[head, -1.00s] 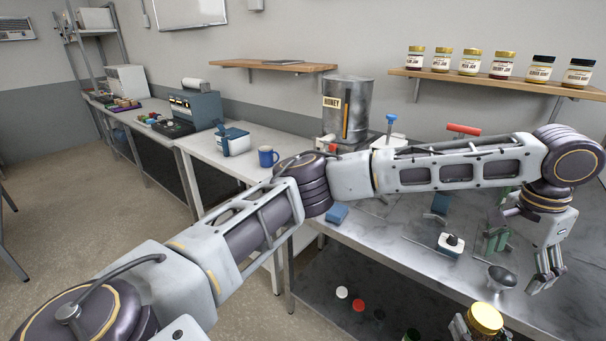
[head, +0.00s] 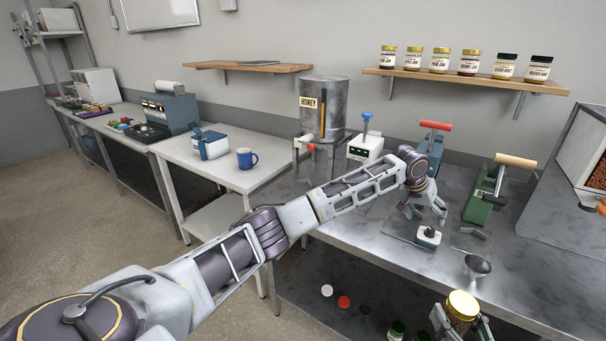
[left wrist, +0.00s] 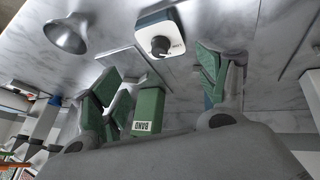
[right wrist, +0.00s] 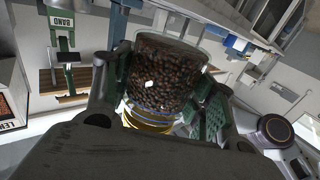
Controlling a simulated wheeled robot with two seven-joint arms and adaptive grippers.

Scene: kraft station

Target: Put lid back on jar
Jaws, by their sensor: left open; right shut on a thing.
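A glass jar with a gold lid (head: 462,304) is at the lower right of the head view, in front of the bench edge. My right gripper (head: 460,324) is shut on the jar, one finger on each side. In the right wrist view the jar's glass body (right wrist: 165,75) is full of dark brown pieces, and the gold lid (right wrist: 148,122) shows at its lower end. Whether the lid is fully seated cannot be told. My left gripper (head: 428,213) is open and empty over the bench, its green-padded fingers (left wrist: 160,85) apart. It is well away from the jar.
A small white dial device (head: 428,237) and a metal funnel (head: 477,265) are on the bench. A green BAND device (head: 484,205) stands behind. A honey tank (head: 325,108) is at the back. Several loose lids, including a red one (head: 344,302), lie on the lower shelf.

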